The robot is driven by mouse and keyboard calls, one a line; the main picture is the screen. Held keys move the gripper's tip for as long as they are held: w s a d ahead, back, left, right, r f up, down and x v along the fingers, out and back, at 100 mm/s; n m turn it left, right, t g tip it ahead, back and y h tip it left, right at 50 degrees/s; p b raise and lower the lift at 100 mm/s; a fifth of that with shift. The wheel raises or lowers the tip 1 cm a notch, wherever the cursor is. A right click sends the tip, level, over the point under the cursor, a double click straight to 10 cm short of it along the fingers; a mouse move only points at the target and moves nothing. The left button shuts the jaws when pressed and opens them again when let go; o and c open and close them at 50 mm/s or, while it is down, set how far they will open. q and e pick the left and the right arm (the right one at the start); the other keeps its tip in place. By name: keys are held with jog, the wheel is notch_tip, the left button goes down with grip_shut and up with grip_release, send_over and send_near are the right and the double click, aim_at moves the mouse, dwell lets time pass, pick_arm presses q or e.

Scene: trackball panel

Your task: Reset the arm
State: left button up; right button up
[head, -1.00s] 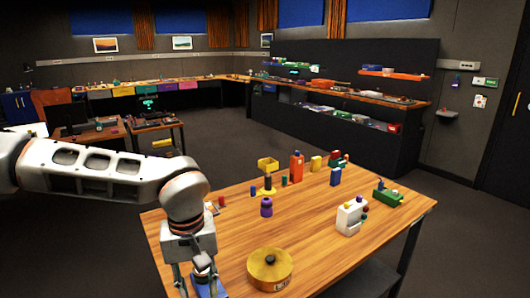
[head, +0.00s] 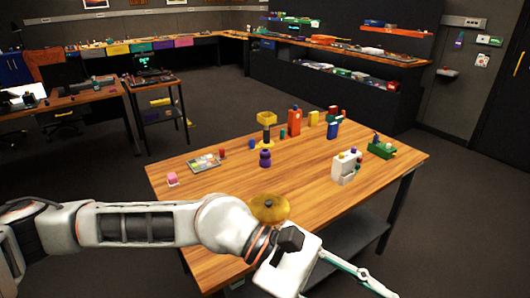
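My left arm (head: 150,227) comes in from the left and reaches across the bottom of the head view, over the near edge of the wooden table (head: 215,185). My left gripper (head: 350,272) is at the bottom, right of centre, in front of the table edge. One long finger shows clearly; the rest is cut off or hidden, so its opening and any held thing cannot be told. My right gripper is not in view. A round yellow disc (head: 270,208) lies on the table just behind my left arm, which partly hides it.
On the table stand a purple piece (head: 265,158), an orange bottle (head: 294,121), a white container (head: 345,167), a green block (head: 381,149), a grey tray (head: 204,163) and a pink cube (head: 172,179). The middle of the tabletop is clear. Open floor lies right of the table.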

pick_arm(q)
notch_tip(320, 180, up, 13)
jog(key=w+d+n+t+h, duration=0.2)
jog(key=n+h, duration=0.6)
jog(key=w+a+r+n+t+h, duration=0.2)
jog(key=w+a+r+n+t, duration=0.35)
jog(key=w+n+t, duration=0.6)
jog(key=w+a+f+n+t+y, duration=0.6)
jog(key=a+n+y, duration=0.35)
jog(key=n, duration=0.35)
jog(key=w+a+f+n+t+y, duration=0.4)
jog(key=a+f+n+t+y, duration=0.3)
jog(key=a+n, duration=0.45)
jog(key=s+a+f+n+g+y, duration=0.2)
jog(key=a+f+n+g+y, duration=0.15)
jog(key=a+f, duration=0.45)
jog(key=s+a+f+n+g+y, duration=0.25)
jog(key=a+f+n+y, duration=0.3)
jog(key=f, duration=0.35)
jog(key=s+a+f+n+g+y, duration=0.2)
jog(key=s+a+f+n+g, duration=0.2)
jog(key=s+a+f+g, duration=0.75)
jog(key=s+d+f+n+t+h, duration=0.2)
jog(key=d+f+t+h, duration=0.5)
jog(key=d+f, duration=0.7)
notch_tip(320, 180, down, 2)
jog(key=shift+d+f+n+t, duration=0.15)
jog(key=shift+n+t, duration=0.15)
jog(key=shift+n, duration=0.3)
